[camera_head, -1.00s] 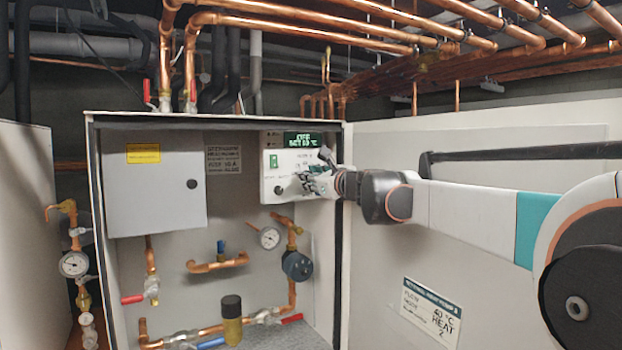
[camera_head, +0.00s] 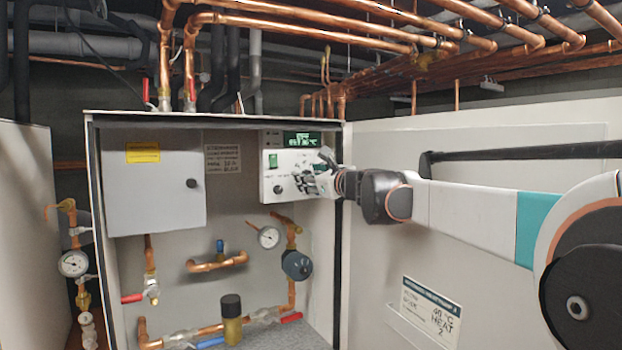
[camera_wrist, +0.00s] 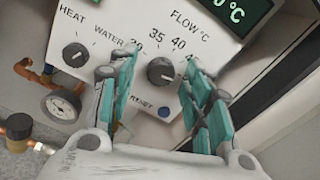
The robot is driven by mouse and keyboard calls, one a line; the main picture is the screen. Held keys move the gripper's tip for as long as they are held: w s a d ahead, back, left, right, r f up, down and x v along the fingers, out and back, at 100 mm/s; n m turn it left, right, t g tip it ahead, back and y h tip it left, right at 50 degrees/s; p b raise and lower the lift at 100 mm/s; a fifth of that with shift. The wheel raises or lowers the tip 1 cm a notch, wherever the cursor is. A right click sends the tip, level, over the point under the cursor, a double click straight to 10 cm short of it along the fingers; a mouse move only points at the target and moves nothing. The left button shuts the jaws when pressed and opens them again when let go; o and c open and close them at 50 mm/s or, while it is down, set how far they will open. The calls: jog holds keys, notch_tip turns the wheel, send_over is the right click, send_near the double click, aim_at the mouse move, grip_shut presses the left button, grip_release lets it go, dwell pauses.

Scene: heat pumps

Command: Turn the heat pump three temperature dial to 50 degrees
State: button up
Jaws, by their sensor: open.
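The control panel (camera_head: 287,162) is a white box with a green display at the upper right inside the open heat pump cabinet. In the wrist view the flow temperature dial (camera_wrist: 161,71) is a dark grey round knob, with printed marks 35 and 40 above it; other marks are hidden by my fingers. My gripper (camera_wrist: 158,88) is open, with teal-padded fingers on both sides of the dial. Whether they touch it I cannot tell. In the head view my gripper (camera_head: 312,183) is in front of the panel and hides the dial. The panel display (camera_wrist: 238,12) shows only a partial reading ending in 0 °C.
A heat/water knob (camera_wrist: 76,54) is left of the dial, and a blue reset button (camera_wrist: 164,112) is below it. A pressure gauge (camera_head: 269,237) and copper pipes lie under the panel. The cabinet's right edge (camera_head: 339,240) is close to my arm.

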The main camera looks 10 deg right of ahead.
jog(key=v, duration=1.2)
